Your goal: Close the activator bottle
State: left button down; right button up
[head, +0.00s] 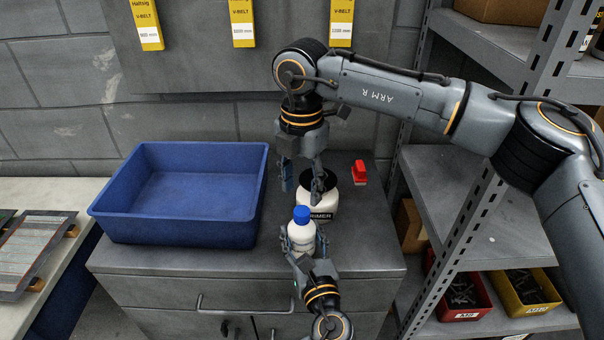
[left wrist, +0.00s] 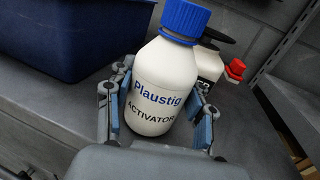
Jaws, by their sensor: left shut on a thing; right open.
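The activator bottle (head: 301,236) is white with a blue cap (head: 302,214) on its neck. In the left wrist view the bottle (left wrist: 160,88) shows its "Plaustig ACTIVATOR" label, and the cap (left wrist: 186,20) sits on top; I cannot tell how tight it is. My left gripper (head: 307,247) is shut around the bottle's body, one finger on each side; it also shows in the left wrist view (left wrist: 158,125). My right gripper (head: 303,181) is open and points down behind the cap, over the primer tub, apart from the cap.
A white primer tub (head: 322,206) with a black top stands just behind the bottle. A small red item (head: 359,172) is to its right. An empty blue bin (head: 180,228) fills the cabinet top's left side. A metal shelf (head: 480,205) stands at right; the cabinet's front right (head: 375,250) is clear.

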jog(key=n, duration=0.4)
jog(key=shift+r, duration=0.15)
jog(key=n, duration=0.4)
jog(key=shift+r+n, duration=0.15)
jog(key=shift+n, duration=0.15)
jog(key=n, duration=0.4)
jog(key=shift+r, duration=0.15)
jog(key=n, duration=0.4)
jog(key=shift+r, duration=0.15)
jog(key=n, duration=0.4)
jog(key=shift+r, duration=0.15)
jog(key=n, duration=0.4)
jog(key=shift+r+n, duration=0.1)
jog(key=shift+n, duration=0.2)
jog(key=n, duration=0.3)
jog(key=shift+r+n, duration=0.15)
jog(key=shift+n, duration=0.25)
jog(key=n, duration=0.5)
jog(key=shift+r, duration=0.15)
